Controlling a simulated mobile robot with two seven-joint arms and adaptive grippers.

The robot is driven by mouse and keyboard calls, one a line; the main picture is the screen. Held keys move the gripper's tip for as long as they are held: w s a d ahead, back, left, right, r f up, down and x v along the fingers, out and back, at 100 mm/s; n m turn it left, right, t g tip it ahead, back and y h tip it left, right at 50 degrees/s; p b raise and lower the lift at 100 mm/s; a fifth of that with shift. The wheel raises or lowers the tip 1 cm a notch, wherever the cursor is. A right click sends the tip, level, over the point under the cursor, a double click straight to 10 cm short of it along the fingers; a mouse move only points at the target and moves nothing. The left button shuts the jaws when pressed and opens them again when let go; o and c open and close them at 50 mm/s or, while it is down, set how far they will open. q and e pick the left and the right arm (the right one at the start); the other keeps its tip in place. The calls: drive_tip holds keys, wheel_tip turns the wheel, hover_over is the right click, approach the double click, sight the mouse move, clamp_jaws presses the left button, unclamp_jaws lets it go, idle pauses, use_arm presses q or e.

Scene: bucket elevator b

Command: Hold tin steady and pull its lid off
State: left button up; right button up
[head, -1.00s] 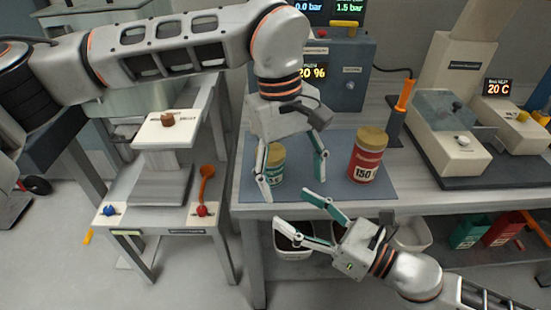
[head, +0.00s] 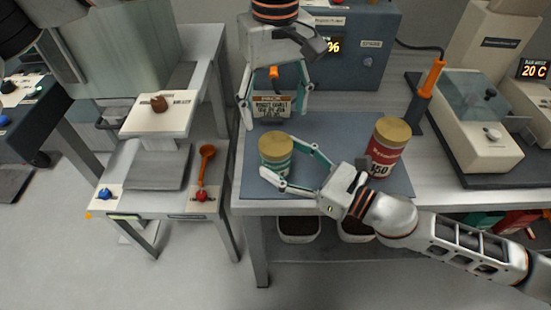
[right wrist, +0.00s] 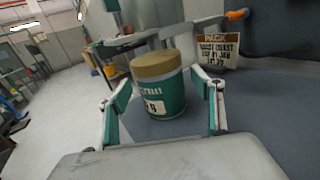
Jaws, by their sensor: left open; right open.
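A green tin (head: 275,166) with a gold lid (head: 276,147) stands upright on the blue-grey mat (head: 330,126). My right gripper (head: 279,157) is open with its fingers on either side of this tin. The right wrist view also shows the green tin (right wrist: 166,100) between the two open fingers, with a gap at the right finger; contact at the left cannot be told. A taller red tin (head: 384,158) with a gold lid stands to the right, behind my right gripper. My left gripper (head: 275,118) is open and empty above the mat's back part, behind the green tin.
A card (head: 272,105) stands behind the green tin, between my left fingers in the picture. An orange-handled tool (head: 432,78) stands in a dark holder at the right. A scale-like stand (head: 158,168) is at the left, across a gap.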

drive_tip(key=shift+x, duration=1.35)
